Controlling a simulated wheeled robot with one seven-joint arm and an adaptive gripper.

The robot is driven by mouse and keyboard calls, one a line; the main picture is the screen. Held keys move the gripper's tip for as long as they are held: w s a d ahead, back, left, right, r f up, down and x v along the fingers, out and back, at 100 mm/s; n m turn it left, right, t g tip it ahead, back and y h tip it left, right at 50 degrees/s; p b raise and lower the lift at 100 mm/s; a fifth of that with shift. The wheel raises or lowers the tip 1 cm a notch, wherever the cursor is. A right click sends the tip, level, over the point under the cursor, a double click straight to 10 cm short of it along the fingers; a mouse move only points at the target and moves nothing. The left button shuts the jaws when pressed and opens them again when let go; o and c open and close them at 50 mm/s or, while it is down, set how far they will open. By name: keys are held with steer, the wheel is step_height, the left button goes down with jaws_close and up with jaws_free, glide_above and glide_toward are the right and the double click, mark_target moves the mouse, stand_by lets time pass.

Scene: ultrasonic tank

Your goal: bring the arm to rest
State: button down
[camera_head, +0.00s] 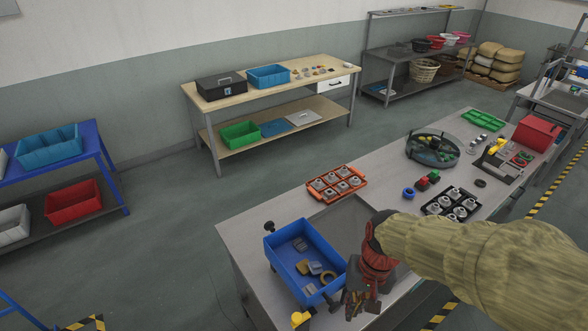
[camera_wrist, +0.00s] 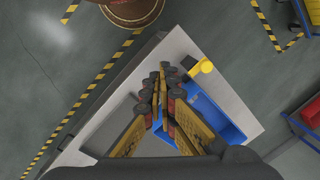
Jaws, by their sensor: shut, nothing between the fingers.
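My gripper (camera_head: 362,300) hangs over the near end of the grey workbench (camera_head: 252,270), at the right side of the blue bin (camera_head: 283,262). My arm comes in from the right edge of the head view. In the wrist view my gripper (camera_wrist: 163,72) has its fingertips together with nothing between them. The wrist view looks down past the fingers at the bench corner, with part of the blue bin (camera_wrist: 225,125) to the right of the fingers. Whether the gripper touches the bin cannot be told.
Beside the bin stands a yellow object (camera_head: 300,318). Farther along the bench are an orange tray (camera_head: 337,196) of metal parts, a black tray (camera_head: 437,208), a round glass-sided tank (camera_head: 433,163) and a red box (camera_head: 537,133). A wooden table (camera_head: 215,108) stands behind, across open floor.

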steer(key=s+d+n+t+h+b, duration=0.1)
steer(key=s+d+t+b, duration=0.4)
steer(key=b, duration=1)
steer(key=shift+s+f+n+t+b, duration=0.2)
steer(key=shift+f+n+t+b, duration=0.2)
steer(key=shift+t, duration=0.2)
steer(key=shift+r, duration=0.1)
